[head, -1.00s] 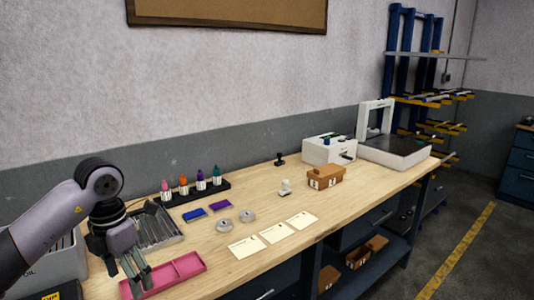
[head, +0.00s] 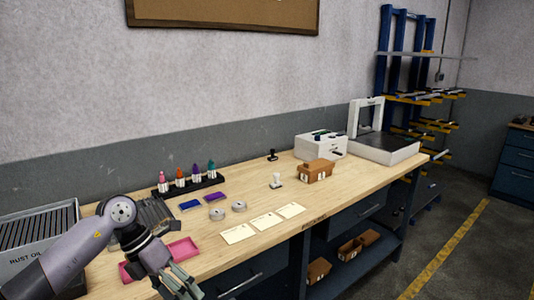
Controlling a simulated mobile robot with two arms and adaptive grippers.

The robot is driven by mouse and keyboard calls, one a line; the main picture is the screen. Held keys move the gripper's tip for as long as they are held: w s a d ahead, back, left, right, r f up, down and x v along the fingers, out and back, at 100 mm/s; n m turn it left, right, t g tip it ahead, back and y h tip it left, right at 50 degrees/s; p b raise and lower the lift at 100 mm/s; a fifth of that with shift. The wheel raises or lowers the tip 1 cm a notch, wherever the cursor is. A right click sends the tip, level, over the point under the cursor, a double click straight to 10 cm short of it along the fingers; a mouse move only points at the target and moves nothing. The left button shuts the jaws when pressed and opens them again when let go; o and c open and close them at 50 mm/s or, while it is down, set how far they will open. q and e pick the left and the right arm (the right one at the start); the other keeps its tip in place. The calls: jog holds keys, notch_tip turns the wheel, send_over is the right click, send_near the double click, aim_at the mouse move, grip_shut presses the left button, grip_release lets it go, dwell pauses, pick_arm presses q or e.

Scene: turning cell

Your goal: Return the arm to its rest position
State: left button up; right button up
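My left arm comes in from the lower left of the head view. Its gripper (head: 178,284) points down in front of the bench's front edge, near the pink tray (head: 184,249). Its fingers look apart, and I see nothing between them. The arm covers part of the pink tray and of the grey slotted tray (head: 157,214) behind it. My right gripper does not show.
The wooden bench (head: 340,190) holds a bottle rack (head: 190,187), white cards (head: 264,222), grey discs (head: 239,206), a brown box (head: 314,171) and a white machine (head: 385,149). A dark-slatted box (head: 38,240) stands at left. Open floor (head: 465,215) lies at right.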

pick_arm(q)
jog(key=w+d+f+n+t+h, duration=0.5)
jog(key=d+f+n+t+h, duration=0.1)
jog(key=d+f+n+h, duration=0.45)
jog(key=s+a+f+n+t+y, duration=0.2)
jog(key=a+f+n+t+y, duration=0.15)
jog(key=f+n, duration=0.4)
jog(key=s+a+f+n+t+y, duration=0.25)
jog(key=a+f+n, duration=0.2)
jog(key=f, duration=0.65)
jog(key=s+a+f+n+t+y, duration=0.1)
jog(key=a+f+n+t+y, duration=0.2)
jog(key=f+n, duration=0.45)
jog(key=s+a+f+n+g+y, duration=0.2)
jog(key=s+f+g+y, duration=0.1)
jog(key=s+f, duration=0.6)
jog(key=s+a+f+n+g+y, duration=0.2)
jog(key=s+f+n+g+y, duration=0.1)
jog(key=s+f, duration=0.6)
jog(key=s+f+n+g, duration=0.2)
jog(key=s+f+g, duration=0.1)
jog(key=s, duration=1)
jog(key=s+f+n+g, duration=0.1)
jog(key=s+f+g, duration=0.2)
jog(key=s, duration=1.1)
jog(key=shift+d+f+n+g+y, duration=0.15)
jog(key=shift+f+n+g+y, duration=0.3)
jog(key=shift+f, duration=0.1)
